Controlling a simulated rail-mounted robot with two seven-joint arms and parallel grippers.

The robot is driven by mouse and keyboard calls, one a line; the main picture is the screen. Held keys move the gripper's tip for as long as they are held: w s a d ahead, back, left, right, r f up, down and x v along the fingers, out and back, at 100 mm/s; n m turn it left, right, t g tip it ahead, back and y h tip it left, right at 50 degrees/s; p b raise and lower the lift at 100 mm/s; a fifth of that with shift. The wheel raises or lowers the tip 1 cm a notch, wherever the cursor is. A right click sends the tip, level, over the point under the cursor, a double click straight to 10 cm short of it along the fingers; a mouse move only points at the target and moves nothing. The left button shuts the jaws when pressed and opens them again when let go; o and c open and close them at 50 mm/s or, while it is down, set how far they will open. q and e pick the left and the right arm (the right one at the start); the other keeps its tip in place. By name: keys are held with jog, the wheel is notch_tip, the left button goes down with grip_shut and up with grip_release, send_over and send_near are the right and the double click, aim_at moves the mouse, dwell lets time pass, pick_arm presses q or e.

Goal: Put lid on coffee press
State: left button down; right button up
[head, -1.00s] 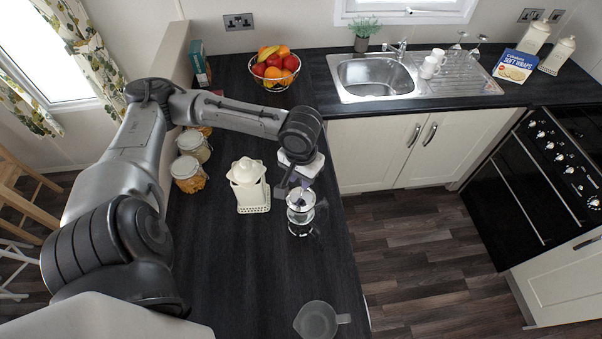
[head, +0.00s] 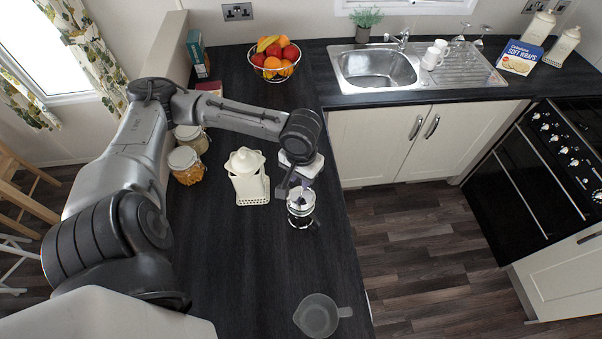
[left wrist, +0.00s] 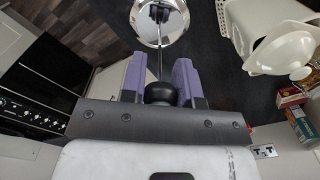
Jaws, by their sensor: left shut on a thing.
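The coffee press (head: 301,217) is a clear glass jug with a dark handle on the black worktop, just below my left gripper in the head view. My left gripper (head: 301,190) reaches down over it. In the left wrist view, the purple fingers of my left gripper (left wrist: 161,88) are shut on the round black knob (left wrist: 160,93) of the lid. A thin rod runs from the knob to a shiny round metal disc (left wrist: 160,20). The disc is over the press, but I cannot tell whether the lid is seated on its rim. My right gripper is not in view.
Glass jars (head: 186,165) are farther left. A clear measuring jug (head: 318,316) stands near the front edge. A fruit bowl (head: 275,62) is at the back. The worktop between press and jug is clear.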

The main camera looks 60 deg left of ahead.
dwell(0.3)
pick_arm(q)
jog(key=c, duration=1)
grip_release()
jog(key=shift+c, duration=0.2)
jog(key=shift+o, duration=1.3)
notch_tip(320, 180, up, 14)
jog(key=b, duration=0.1)
jog(key=shift+f, duration=0.15)
jog(key=shift+w+d, duration=0.1)
